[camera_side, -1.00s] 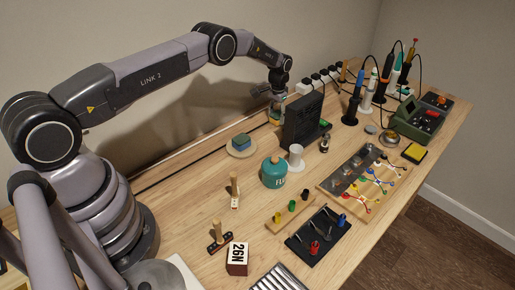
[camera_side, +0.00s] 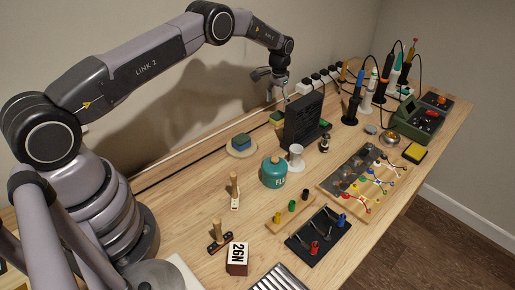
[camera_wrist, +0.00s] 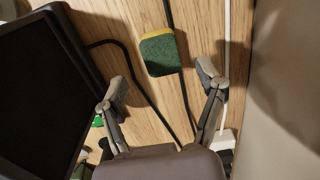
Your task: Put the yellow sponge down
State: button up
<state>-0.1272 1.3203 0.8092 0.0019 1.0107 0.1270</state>
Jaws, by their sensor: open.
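The yellow sponge with a green scouring top (camera_wrist: 158,52) lies on the wooden table in the wrist view, across a black cable. In the side view the sponge (camera_side: 277,119) shows partly, left of the black upright box that hides the rest of it. My gripper (camera_wrist: 162,77) is open and empty, its two fingers spread apart. The sponge lies beyond the fingertips, clear of both. In the side view my gripper (camera_side: 272,82) hangs above the sponge, well clear of the table.
The black upright box (camera_side: 303,122) stands close to the sponge; a black panel (camera_wrist: 45,95) fills the left of the wrist view. The wall is close by.

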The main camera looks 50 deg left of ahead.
notch_tip(320, 180, up, 10)
jog(key=f, duration=0.1)
notch_tip(320, 180, up, 15)
jog(key=t, duration=0.2)
send_over(277, 116)
jog(key=s+d, duration=0.2)
jog(key=s, duration=0.4)
jog(key=s+d+r, duration=0.2)
jog(key=s+r, duration=0.5)
jog(key=r, duration=0.2)
jog(key=s+d+r+t, duration=0.1)
jog(key=s+r, duration=0.2)
jog(key=s, duration=0.4)
jog(key=s+d+r+t, duration=0.1)
jog(key=s+r, duration=0.2)
jog(key=s, duration=0.5)
jog(key=s+f, duration=0.2)
jog(key=s, duration=0.6)
jog(key=s+d+f+t, duration=0.1)
jog(key=s+f, duration=0.1)
jog(key=s, duration=0.7)
jog(key=shift+d+t, duration=0.2)
jog(key=shift+t, duration=0.1)
